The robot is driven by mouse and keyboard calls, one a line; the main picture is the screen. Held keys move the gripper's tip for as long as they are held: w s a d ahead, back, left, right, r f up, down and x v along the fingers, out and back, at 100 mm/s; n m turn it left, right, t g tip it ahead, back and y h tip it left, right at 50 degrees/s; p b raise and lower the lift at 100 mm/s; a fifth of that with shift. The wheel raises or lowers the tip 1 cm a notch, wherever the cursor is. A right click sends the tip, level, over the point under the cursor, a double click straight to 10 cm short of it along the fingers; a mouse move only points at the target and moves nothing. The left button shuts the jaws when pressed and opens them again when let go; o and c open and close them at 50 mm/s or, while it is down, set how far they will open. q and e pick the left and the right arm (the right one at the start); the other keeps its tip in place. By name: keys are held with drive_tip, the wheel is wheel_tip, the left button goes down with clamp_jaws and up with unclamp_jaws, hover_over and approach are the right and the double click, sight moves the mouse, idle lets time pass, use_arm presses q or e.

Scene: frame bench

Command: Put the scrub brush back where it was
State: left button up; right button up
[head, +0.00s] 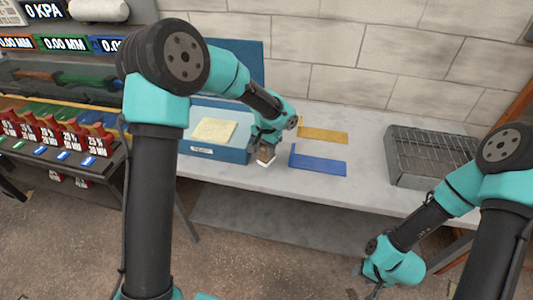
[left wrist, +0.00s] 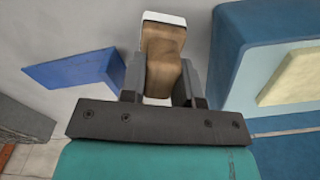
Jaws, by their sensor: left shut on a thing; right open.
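The scrub brush (left wrist: 163,58) has a wooden body and a white end. My left gripper (left wrist: 161,82) is shut on its wooden part. In the head view the brush (head: 266,156) hangs under my left gripper (head: 265,148), between the blue box and the blue corner mark. Whether it touches the bench cannot be told. A blue L-shaped mark (head: 320,166) lies on the bench to its right and also shows in the left wrist view (left wrist: 70,68). A yellow L-shaped mark (head: 325,135) lies behind it. My right gripper (head: 372,290) is low at the bottom edge, open, partly cut off.
A blue box (head: 215,152) with a pale yellow pad (head: 214,130) stands left of the brush. A grey tray with a wire rack (head: 430,155) stands at the right. The grey bench (head: 370,185) is clear between the marks and the tray. A tool rack is at far left.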

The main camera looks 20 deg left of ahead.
use_arm(q)
drive_tip(key=shift+w, duration=0.1)
drive_tip(key=shift+w+a+f, duration=0.1)
drive_tip(key=shift+w+a, duration=0.05)
drive_tip(key=shift+w, duration=0.2)
drive_tip(key=shift+f, duration=1.7)
drive_tip(key=shift+f, duration=0.15)
drive_tip(key=o, duration=1)
drive_tip(key=shift+c, duration=0.2)
wheel_tip(320, 180, up, 12)
drive_tip(key=shift+r, duration=0.15)
